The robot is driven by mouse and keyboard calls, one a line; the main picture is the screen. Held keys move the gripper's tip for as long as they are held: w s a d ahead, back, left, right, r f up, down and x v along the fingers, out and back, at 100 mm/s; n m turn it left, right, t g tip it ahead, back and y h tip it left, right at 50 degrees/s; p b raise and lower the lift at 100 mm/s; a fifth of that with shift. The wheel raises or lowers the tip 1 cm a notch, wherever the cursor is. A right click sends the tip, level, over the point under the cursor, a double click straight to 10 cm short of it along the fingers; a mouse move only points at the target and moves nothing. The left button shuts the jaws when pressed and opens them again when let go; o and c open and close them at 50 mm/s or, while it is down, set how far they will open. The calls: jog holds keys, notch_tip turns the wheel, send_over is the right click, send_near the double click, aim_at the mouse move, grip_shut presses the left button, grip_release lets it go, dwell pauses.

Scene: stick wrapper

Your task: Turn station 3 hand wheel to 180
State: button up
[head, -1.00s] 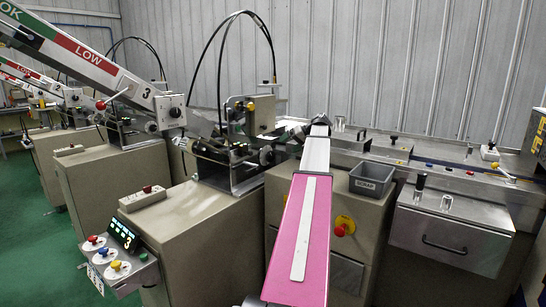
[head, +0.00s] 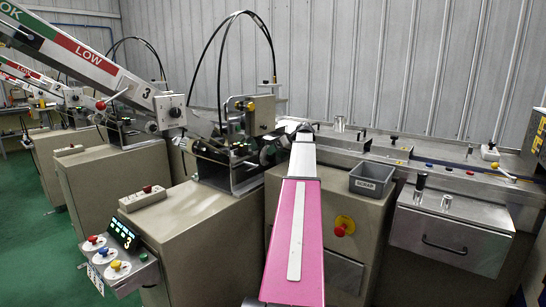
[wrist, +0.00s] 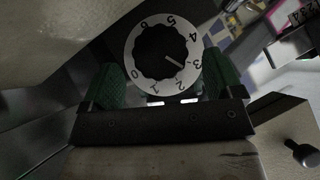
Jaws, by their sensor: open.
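In the wrist view a round white dial (wrist: 137,57) with numbers and a black scalloped knob (wrist: 155,50) faces me. The knob's white pointer mark points lower right, near 2 and 3. I cannot tell if this is the station 3 hand wheel; no 180 mark is readable. My gripper (wrist: 163,82) is open, with a green-padded finger on each side of the dial's lower part. Contact cannot be told. My gripper's fingers are not clear there.
A control panel (head: 118,262) with coloured knobs is at the lower left. A grey scrap bin (head: 372,181), a red stop button (head: 341,230) and a steel conveyor line lie right of my arm. Cables (head: 222,70) arch above the station.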

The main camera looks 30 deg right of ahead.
jog(key=shift+x, duration=1.2)
jog(key=c, duration=0.9)
jog(key=shift+a+r+n+t+h, duration=0.1)
jog(key=shift+n+t+h, duration=0.5)
jog(key=shift+h, duration=0.6)
jog(key=shift+c, duration=0.2)
jog(key=o, duration=0.9)
jog(key=shift+o, duration=0.2)
jog(key=shift+s, duration=0.1)
